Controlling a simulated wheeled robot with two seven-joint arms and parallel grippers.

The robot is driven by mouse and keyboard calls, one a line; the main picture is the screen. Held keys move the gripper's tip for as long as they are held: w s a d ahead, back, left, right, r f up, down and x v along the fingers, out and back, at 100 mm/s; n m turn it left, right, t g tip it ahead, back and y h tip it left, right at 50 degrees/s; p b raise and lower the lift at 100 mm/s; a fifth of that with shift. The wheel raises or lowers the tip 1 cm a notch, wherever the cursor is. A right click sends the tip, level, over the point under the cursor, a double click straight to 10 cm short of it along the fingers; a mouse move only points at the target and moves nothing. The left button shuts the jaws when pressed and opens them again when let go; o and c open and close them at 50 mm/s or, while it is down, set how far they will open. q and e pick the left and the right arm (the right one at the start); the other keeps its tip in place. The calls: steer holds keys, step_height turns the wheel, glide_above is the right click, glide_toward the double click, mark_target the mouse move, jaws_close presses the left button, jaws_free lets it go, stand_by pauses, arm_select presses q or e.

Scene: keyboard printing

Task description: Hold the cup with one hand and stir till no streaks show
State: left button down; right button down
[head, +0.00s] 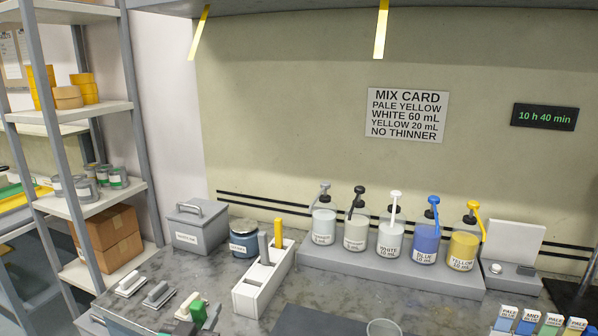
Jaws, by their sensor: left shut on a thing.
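The rim of a pale, see-through cup (383,328) shows at the bottom edge of the head view. The rest of the cup is cut off, so its contents and any streaks cannot be seen. A white holder (262,288) stands left of the middle, with an upright yellow-handled tool (278,232) and a grey-handled one (263,247) in it. Neither my left nor my right gripper can be made out in this view.
Pump bottles, including white (391,239), blue (426,245) and yellow (463,250), stand on a grey riser (390,275) at the back. Squeegee-like tools (160,294) lie at lower left. A dark mat (310,322) lies in front.

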arm_select(q)
steer(key=s+a+f+n+y, duration=0.1)
steer(key=s+a+f+y, duration=0.1)
steer(key=s+f, duration=0.2)
steer(key=s, duration=0.2)
steer(key=shift+s+a+f+n+y, duration=0.3)
steer(key=shift+s+a+n+y, duration=0.05)
steer(key=shift+s+n+y, duration=0.05)
